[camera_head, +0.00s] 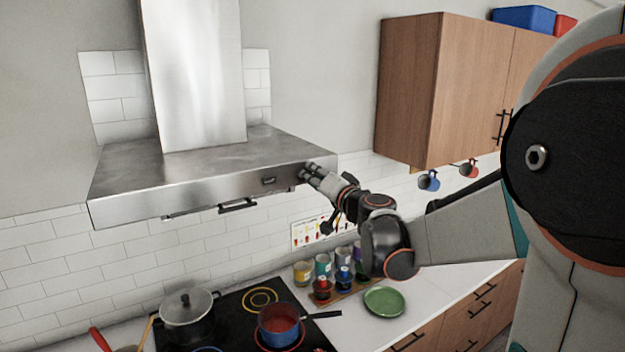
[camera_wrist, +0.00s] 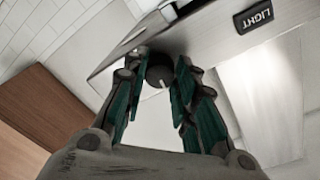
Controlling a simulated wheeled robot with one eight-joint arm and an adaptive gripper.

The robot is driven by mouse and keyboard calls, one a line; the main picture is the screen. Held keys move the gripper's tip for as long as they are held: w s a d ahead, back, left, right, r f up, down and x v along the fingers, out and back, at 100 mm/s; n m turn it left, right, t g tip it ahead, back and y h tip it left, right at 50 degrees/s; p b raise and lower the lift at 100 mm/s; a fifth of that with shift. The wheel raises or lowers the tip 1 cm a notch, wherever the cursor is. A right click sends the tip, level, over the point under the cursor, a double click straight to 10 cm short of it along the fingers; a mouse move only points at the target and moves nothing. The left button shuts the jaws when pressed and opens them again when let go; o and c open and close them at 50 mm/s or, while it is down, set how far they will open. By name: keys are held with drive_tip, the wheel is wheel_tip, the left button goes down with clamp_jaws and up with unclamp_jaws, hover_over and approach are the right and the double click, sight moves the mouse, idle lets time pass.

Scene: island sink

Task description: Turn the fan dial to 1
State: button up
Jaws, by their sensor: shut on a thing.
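The fan dial (camera_wrist: 160,72) is a dark round knob with a light pointer mark, on the front face of the steel range hood (camera_head: 190,186). My gripper (camera_wrist: 157,88) is at the right end of the hood front, with its teal-padded fingers on both sides of the dial, shut on it. In the head view my gripper (camera_head: 306,172) reaches the hood's front right corner and hides the dial. Numbers around the dial cannot be read. A black LIGHT switch (camera_wrist: 254,16) sits beside the dial on the hood face; it also shows in the head view (camera_head: 269,181).
Below are a cooktop (camera_head: 233,307) with a lidded pot (camera_head: 188,309) and a blue pan (camera_head: 279,325), several jars, and a green plate (camera_head: 384,301). A wooden wall cabinet (camera_head: 440,90) with hanging mugs (camera_head: 429,181) is to the right. The air before the hood is clear.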

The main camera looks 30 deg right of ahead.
drive_tip(key=shift+m+b, duration=1.25)
drive_tip(key=shift+m, duration=2.55)
drive_tip(key=o, duration=1.1)
